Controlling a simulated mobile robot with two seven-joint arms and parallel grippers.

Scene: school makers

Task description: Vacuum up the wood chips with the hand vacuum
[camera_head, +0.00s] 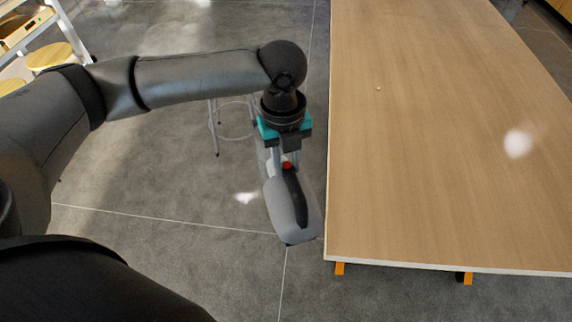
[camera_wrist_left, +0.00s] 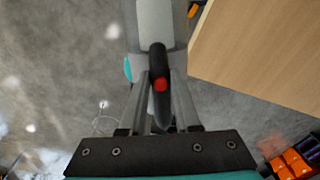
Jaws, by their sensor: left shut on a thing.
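The hand vacuum (camera_head: 287,207) is grey with a black handle and a red button. My left gripper (camera_head: 287,158) is shut on it and holds it over the floor, just left of the table's edge. In the left wrist view the vacuum (camera_wrist_left: 155,30) points away from the camera between the two fingers of the gripper (camera_wrist_left: 160,110). A tiny pale speck (camera_head: 378,88) lies on the wooden table (camera_head: 450,170); it may be a wood chip, but it is too small to tell. My right gripper is not in view.
The tabletop is otherwise bare, with a bright light spot on it. A stool (camera_head: 236,120) stands on the floor behind my left arm. A shelf (camera_head: 28,25) and a wooden stool seat (camera_head: 50,56) are at the upper left. Orange bins (camera_wrist_left: 292,163) show at the lower right of the wrist view.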

